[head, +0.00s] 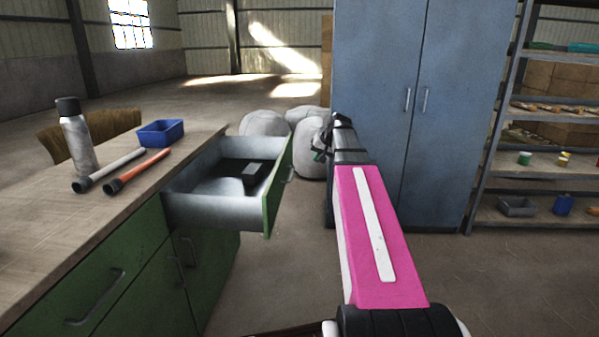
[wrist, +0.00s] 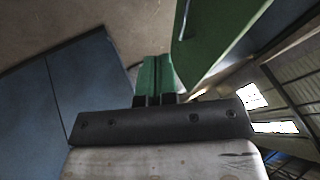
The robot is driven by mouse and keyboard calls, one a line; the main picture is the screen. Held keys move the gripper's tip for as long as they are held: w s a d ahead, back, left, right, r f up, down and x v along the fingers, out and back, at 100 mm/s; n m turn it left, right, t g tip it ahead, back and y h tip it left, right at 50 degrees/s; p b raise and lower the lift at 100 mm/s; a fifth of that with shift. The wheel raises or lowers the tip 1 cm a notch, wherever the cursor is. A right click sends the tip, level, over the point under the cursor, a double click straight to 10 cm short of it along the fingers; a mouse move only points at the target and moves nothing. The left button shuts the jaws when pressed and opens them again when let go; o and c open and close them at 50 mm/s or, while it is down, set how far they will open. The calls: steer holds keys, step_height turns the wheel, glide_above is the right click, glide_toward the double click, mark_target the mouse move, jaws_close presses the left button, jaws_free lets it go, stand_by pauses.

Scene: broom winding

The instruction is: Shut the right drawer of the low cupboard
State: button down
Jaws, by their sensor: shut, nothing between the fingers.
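The low cupboard (head: 135,275) is green with a wooden top. Its right drawer (head: 215,209) is pulled far out, with grey metal sides and a green front (head: 278,185) with a handle (head: 288,174). A dark block lies inside the drawer. My gripper (head: 319,154) is to the right of the drawer front, on its outer side, with a small gap between them in the head view. In the wrist view, its green fingers (wrist: 158,75) are together and empty. The green drawer front (wrist: 215,45) is close beside them there; I cannot tell whether they touch.
On the worktop are a flask (head: 76,138), a blue bin (head: 160,133), an orange-handled tool (head: 137,170) and a grey-handled one (head: 108,170). Pale sacks (head: 265,124) lie behind the drawer. A blue cabinet (head: 378,70) and shelves (head: 530,215) stand right. Floor right of the cupboard is bare.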

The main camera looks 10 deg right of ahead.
steer(key=a+r+x, duration=0.1)
steer(key=a+x, duration=0.2)
steer(key=x, duration=0.9)
steer(key=shift+f, duration=0.1)
steer(key=shift+w+a, duration=0.1)
steer(key=w+a, duration=0.3)
steer(key=a, duration=0.8)
steer(key=w+a, duration=0.4)
steer(key=a, duration=0.7)
steer(key=w+a, duration=0.4)
steer(key=a, duration=0.8)
steer(key=shift+w+a, duration=0.1)
steer(key=shift+a, duration=0.15)
